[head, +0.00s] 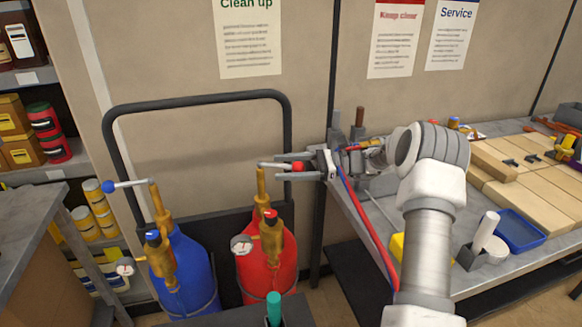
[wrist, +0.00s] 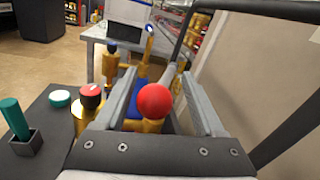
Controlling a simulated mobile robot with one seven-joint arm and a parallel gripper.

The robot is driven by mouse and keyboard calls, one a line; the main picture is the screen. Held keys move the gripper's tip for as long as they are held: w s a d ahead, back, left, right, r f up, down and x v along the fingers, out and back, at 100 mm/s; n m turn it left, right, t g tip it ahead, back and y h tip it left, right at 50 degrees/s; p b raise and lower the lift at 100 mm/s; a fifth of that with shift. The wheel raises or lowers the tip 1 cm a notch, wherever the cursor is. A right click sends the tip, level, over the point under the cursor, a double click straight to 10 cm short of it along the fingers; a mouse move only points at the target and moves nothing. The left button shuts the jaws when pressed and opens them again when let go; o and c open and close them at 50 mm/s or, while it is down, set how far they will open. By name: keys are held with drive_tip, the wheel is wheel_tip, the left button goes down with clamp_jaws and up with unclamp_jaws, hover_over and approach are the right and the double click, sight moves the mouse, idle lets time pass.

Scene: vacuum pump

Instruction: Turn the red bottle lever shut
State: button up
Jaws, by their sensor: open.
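The red bottle (head: 282,272) stands in a cart, with a brass valve and gauge on top. Its lever (head: 272,165) is a thin silver rod on an upright brass stem (head: 261,188), level and pointing right to a red ball (head: 298,167). My gripper (head: 279,167) reaches in from the right, its fingers pointing left along the lever. In the wrist view my gripper (wrist: 160,78) is open, with the red ball (wrist: 155,100) between the two fingers. I see a gap on the right of the ball; contact on the left is hard to tell.
The blue bottle (head: 186,270) stands to the left, its lever ending in a blue ball (head: 108,186). A dark cart handle (head: 200,97) arches behind both bottles. A workbench (head: 400,235) with tools is at right. A teal-handled item (head: 274,305) stands in front.

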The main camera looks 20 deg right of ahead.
drive_tip(key=s+d, duration=0.3)
drive_tip(key=d, duration=1.4)
drive_tip(key=shift+s, duration=0.1)
